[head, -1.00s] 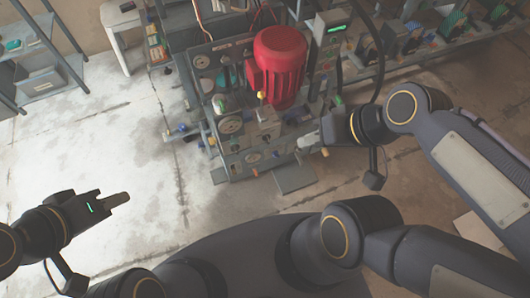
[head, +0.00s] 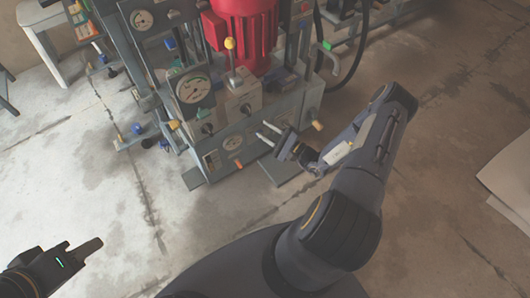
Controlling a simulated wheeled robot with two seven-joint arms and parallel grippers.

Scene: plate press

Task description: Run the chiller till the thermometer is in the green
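A grey machine (head: 240,125) with several dials and knobs stands ahead of me. A large round dial (head: 193,87) on its front has a green part on its face; I cannot tell where its needle points or whether it is the thermometer.
A red motor (head: 246,35) tops the machine. A yellow-knobbed lever (head: 230,44) stands upright before it. Another dial (head: 143,20) is at upper left. A black hose (head: 352,75) hangs at right.

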